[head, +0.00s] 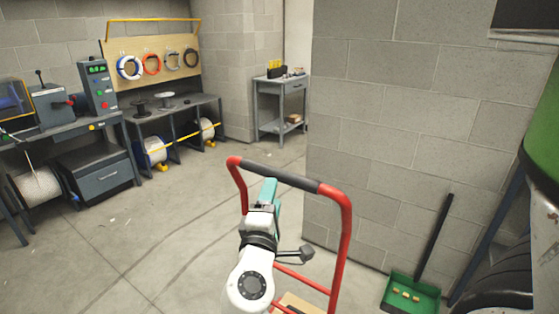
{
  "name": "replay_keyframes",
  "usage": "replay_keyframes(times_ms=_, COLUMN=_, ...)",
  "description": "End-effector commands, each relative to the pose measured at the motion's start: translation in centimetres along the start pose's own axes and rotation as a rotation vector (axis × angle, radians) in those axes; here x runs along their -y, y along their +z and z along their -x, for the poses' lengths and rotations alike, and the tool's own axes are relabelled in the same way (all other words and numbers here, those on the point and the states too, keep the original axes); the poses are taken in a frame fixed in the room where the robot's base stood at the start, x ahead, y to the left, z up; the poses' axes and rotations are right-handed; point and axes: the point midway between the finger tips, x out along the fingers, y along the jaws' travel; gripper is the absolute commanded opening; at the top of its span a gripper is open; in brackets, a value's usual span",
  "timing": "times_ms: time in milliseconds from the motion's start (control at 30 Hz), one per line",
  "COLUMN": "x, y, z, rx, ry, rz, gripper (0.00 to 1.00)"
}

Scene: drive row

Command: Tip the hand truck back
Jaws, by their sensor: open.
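The hand truck (345,240) stands in the lower middle of the head view. It has a red tubular frame and a curved top bar with a dark grip (297,179) in its middle. Its lower part runs out of the bottom of the picture, and my arm hides some of its middle. A pale board-like surface shows low down behind the frame. My gripper (271,184), with a teal part at its end, is open at the top bar, just under the dark grip in the picture. I cannot tell whether it touches the bar or has the bar between its fingers.
A block wall (415,130) stands close behind and right of the hand truck. A green dustpan (411,292) with a dark handle sits at its foot. Dark tyres (500,285) are at the lower right. Workbenches (70,130) line the left. The concrete floor (150,250) at left is free.

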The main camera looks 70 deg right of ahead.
Motion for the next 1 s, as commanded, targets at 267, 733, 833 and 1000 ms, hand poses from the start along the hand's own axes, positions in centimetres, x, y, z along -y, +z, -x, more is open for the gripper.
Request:
replay_keyframes(times_ms=267, x=-0.2, y=0.2, z=-4.7, rx=0.006, ry=-0.001, rz=0.000, gripper=0.59)
replay_keyframes(times_ms=733, x=0.1, y=0.1, z=-10.1, rx=0.001, ry=-0.003, rz=-0.002, gripper=0.59)
replay_keyframes(times_ms=833, x=0.1, y=0.1, z=-10.2, rx=0.001, ry=-0.003, rz=-0.003, gripper=0.59)
replay_keyframes(times_ms=1000, x=0.2, y=0.1, z=-10.2, rx=0.001, ry=-0.003, rz=-0.003, gripper=0.59)
